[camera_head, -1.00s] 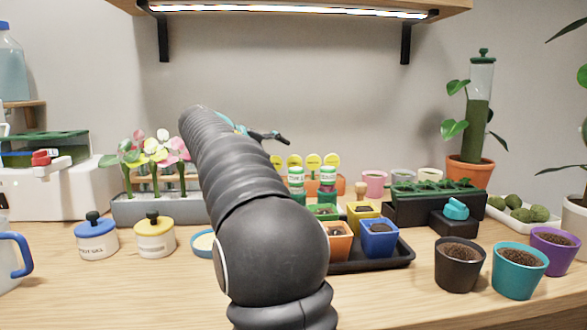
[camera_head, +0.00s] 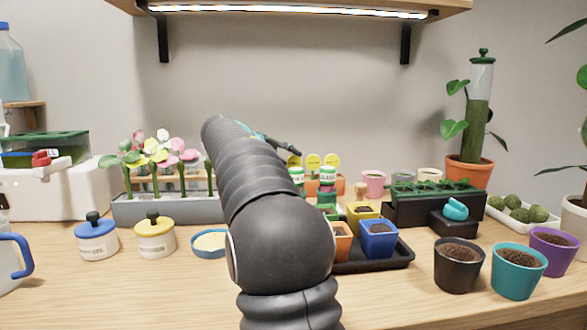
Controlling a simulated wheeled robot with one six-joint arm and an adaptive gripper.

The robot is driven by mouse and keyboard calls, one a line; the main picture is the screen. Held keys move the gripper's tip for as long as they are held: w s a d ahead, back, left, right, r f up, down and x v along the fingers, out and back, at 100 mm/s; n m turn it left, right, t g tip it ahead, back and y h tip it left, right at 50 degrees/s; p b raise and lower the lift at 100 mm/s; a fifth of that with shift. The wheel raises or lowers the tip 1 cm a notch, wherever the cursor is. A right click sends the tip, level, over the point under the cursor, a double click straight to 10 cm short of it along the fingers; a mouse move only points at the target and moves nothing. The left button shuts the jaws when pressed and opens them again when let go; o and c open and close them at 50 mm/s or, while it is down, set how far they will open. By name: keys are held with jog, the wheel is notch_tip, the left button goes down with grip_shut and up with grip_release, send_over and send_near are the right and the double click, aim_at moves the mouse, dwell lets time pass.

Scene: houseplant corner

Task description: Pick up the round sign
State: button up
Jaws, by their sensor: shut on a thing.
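Yellow round signs stand in a row at the back of the table, one at the left (camera_head: 295,161), one in the middle (camera_head: 313,162) and one at the right (camera_head: 331,160). My gripper (camera_head: 288,148) is partly hidden behind my arm; a dark finger and some teal show. Its tip is at the top of the left visible sign, and it is shut on a round sign. The exact contact is hidden, and so is anything farther left in the row.
White-and-green jars (camera_head: 327,178) stand just in front of the signs. A black tray (camera_head: 385,262) with small coloured pots lies nearer. A grey planter with flowers (camera_head: 150,208) is at left. The front of the table is mostly clear.

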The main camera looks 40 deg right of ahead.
jog(key=shift+r, duration=0.5)
notch_tip(320, 180, up, 3)
jog(key=s+d+r, duration=0.7)
jog(key=s, duration=0.2)
jog(key=shift+d, duration=0.15)
jog(key=shift+s, duration=0.15)
